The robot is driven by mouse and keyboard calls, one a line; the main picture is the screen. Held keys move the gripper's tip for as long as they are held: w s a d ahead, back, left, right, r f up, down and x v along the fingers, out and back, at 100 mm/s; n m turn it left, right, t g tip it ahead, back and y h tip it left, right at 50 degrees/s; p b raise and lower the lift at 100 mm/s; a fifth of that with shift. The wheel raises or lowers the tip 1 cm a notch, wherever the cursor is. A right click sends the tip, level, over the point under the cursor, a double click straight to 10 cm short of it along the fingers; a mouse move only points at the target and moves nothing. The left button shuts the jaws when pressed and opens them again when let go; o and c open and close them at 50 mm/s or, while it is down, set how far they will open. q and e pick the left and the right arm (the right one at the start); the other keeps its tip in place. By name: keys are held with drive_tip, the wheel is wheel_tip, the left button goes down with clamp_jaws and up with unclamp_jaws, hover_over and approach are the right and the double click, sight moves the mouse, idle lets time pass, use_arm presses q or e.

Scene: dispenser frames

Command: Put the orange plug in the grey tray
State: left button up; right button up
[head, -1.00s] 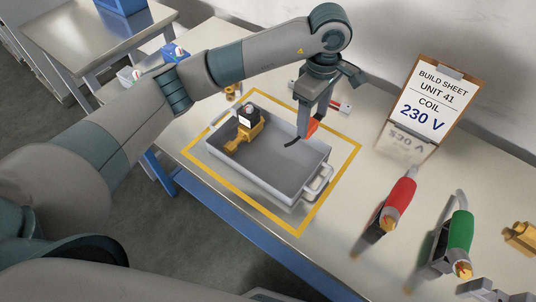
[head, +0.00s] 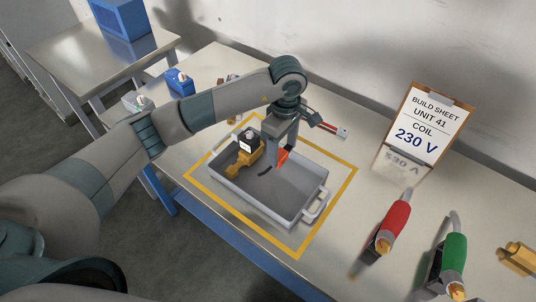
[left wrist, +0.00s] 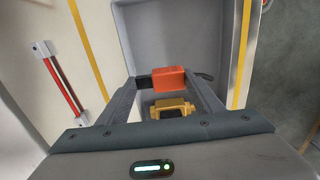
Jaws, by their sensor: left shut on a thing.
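The orange plug (head: 283,155) is held in my left gripper (head: 277,163), which points down over the grey tray (head: 225,193). In the left wrist view the orange plug (left wrist: 169,79) sits between the two fingers of my left gripper (left wrist: 172,84), with a short dark lead at its side. The tray's floor (left wrist: 180,35) shows behind it. I cannot tell whether the plug touches the tray's floor. A brass-yellow part with a white label (head: 245,152) lies in the tray's left end; a yellow part (left wrist: 172,108) shows below the plug in the wrist view. My right gripper is not in view.
Yellow tape (head: 327,223) outlines the tray's place on the bench. A red-and-white bar (head: 322,124) lies behind the tray. A clipboard (head: 423,118) reads coil 230 V. Red (head: 394,222) and green (head: 454,257) handled tools stand at the right. A blue item (head: 179,82) stands at the back left.

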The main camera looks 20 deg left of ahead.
use_arm(q)
drive_tip(key=a, duration=0.1)
drive_tip(key=a+f+p, duration=0.1)
drive_tip(key=a+f, duration=0.1)
drive_tip(key=a, duration=0.1)
drive_tip(key=shift+a+f, duration=0.1)
drive_tip(key=shift+f, duration=0.15)
drive_tip(key=shift+f+p, duration=0.45)
drive_tip(key=shift+p, duration=0.2)
wheel_tip(320, 180, down, 2)
drive_tip(key=shift+p, duration=0.65)
drive_tip(key=shift+f, duration=0.5)
drive_tip(key=shift+f, duration=0.1)
